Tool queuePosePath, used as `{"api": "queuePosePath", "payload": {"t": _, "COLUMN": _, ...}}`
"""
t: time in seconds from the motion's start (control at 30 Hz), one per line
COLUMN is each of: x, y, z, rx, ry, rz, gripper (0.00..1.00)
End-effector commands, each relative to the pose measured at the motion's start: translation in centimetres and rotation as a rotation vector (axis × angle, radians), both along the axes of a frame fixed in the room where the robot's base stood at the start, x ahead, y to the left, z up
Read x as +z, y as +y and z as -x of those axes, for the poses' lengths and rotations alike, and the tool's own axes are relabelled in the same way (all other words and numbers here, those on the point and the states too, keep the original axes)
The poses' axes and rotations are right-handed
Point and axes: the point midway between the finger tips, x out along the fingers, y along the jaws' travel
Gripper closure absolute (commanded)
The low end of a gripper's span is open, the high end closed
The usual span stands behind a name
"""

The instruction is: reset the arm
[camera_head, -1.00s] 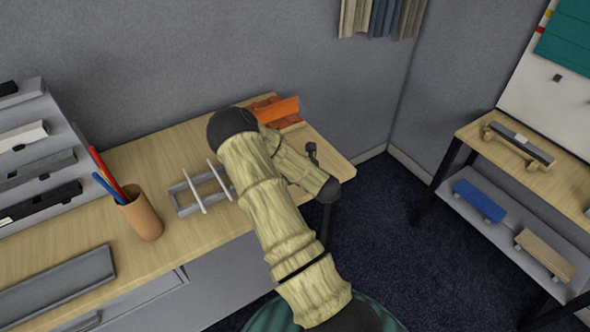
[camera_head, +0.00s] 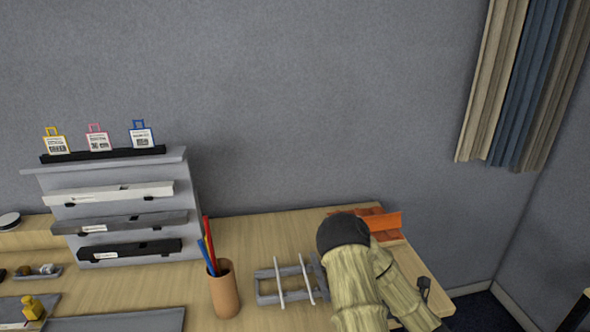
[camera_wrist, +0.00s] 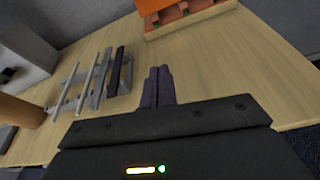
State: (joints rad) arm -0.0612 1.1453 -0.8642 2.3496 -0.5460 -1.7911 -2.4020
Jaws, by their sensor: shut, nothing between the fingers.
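My arm (camera_head: 358,290) shows in the head view at the lower right, in pale ribbed sections with a black rounded joint at its top. It is bent over the right part of the wooden table. My gripper (camera_wrist: 158,86) shows in the wrist view with its two dark fingers together, shut and empty. It is above the bare table top, between a grey rack and an orange tray. I cannot make out the fingertips in the head view.
The grey rack (camera_head: 268,289) with white rods stands left of my arm. The orange tray (camera_head: 385,222) lies behind it. A brown cup (camera_head: 223,292) holds pens. A stepped grey stand (camera_head: 190,190) holds several long boxes and, on top, tags. The wall is close behind.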

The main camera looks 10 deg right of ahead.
Motion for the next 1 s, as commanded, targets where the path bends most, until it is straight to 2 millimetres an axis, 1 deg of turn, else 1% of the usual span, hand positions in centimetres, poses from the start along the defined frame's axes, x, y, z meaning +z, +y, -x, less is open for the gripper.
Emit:
{"api": "queuePosePath", "payload": {"t": 0.07, "x": 0.2, "y": -0.1, "z": -0.2, "rx": -0.042, "ry": 0.009, "rz": -0.053, "gripper": 1.00}}
{"api": "queuePosePath", "payload": {"t": 0.17, "x": 0.6, "y": -0.3, "z": -0.6, "rx": -0.148, "ry": 0.034, "rz": -0.186, "gripper": 1.00}}
{"api": "queuePosePath", "payload": {"t": 0.33, "x": 1.2, "y": -0.2, "z": -0.8, "rx": -0.402, "ry": 0.091, "rz": -0.524, "gripper": 1.00}}
{"api": "queuePosePath", "payload": {"t": 0.47, "x": 1.6, "y": 0.7, "z": -0.4, "rx": -0.605, "ry": 0.130, "rz": -0.800, "gripper": 1.00}}
{"api": "queuePosePath", "payload": {"t": 0.57, "x": 2.1, "y": 1.8, "z": 0.2, "rx": -0.758, "ry": 0.158, "rz": -1.009, "gripper": 1.00}}
{"api": "queuePosePath", "payload": {"t": 0.77, "x": 3.4, "y": 5.1, "z": 2.4, "rx": -1.073, "ry": 0.210, "rz": -1.401, "gripper": 1.00}}
{"api": "queuePosePath", "payload": {"t": 0.87, "x": 4.2, "y": 7.2, "z": 4.0, "rx": -1.239, "ry": 0.236, "rz": -1.576, "gripper": 1.00}}
{"api": "queuePosePath", "payload": {"t": 1.0, "x": 5.6, "y": 10.5, "z": 6.8, "rx": -1.484, "ry": 0.262, "rz": -1.788, "gripper": 1.00}}
